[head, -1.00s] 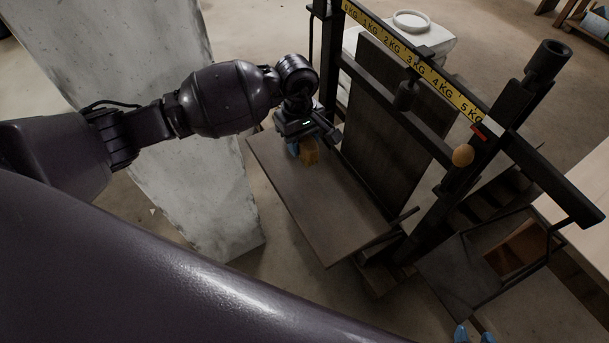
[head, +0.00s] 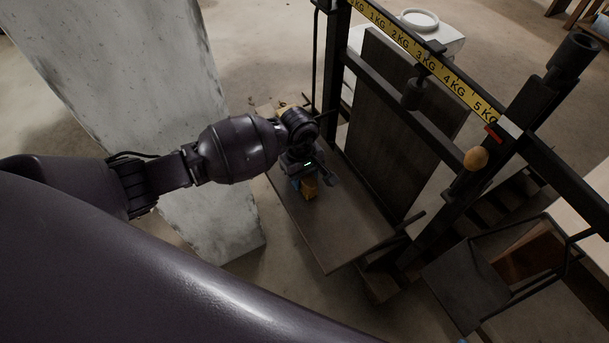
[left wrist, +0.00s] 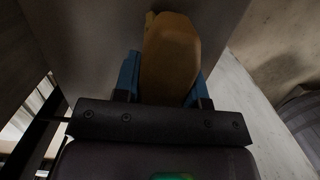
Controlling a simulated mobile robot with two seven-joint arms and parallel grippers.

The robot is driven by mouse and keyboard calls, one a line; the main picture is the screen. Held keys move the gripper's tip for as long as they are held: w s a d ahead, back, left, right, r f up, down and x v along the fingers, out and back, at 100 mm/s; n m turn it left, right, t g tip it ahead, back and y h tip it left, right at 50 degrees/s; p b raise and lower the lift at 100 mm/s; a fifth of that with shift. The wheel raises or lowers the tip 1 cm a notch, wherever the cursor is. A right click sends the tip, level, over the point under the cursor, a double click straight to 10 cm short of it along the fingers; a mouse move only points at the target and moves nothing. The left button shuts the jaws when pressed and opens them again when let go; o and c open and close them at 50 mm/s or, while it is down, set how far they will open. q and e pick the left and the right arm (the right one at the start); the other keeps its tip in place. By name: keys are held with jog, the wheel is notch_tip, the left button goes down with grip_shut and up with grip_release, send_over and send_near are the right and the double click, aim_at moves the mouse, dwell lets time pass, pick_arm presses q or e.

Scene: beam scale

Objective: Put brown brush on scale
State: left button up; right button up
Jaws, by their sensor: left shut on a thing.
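The brown brush (head: 309,190) is between the blue fingertips of my left gripper (head: 303,184), which is shut on it. In the left wrist view the brush (left wrist: 170,55) shows as a rounded tan-brown block between the blue fingers (left wrist: 163,80). The scale's flat plate (head: 335,238) lies under the gripper in the head view. I cannot tell whether the brush touches the plate. Of my right gripper, only a blue sliver (head: 462,341) shows at the bottom edge of the head view.
The scale's yellow weight bar (head: 425,60) and dark frame stand right of the plate. A tan object (head: 284,107) shows partly behind my left arm at the plate's far end. A pale pillar (head: 150,100) stands left. The plate's near part is clear.

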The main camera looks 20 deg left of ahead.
pick_arm(q)
jog(key=shift+f, duration=0.25)
jog(key=o, duration=0.9)
jog(key=shift+r, duration=0.1)
jog(key=r, duration=0.3)
jog(key=r+p, duration=0.1)
jog(key=r, duration=0.3)
jog(key=w+a+r+p, duration=0.1)
jog(key=r, duration=0.2)
jog(key=shift+r, duration=1.1)
pick_arm(e)
jog(key=shift+w+r, duration=0.1)
jog(key=shift+r, duration=0.75)
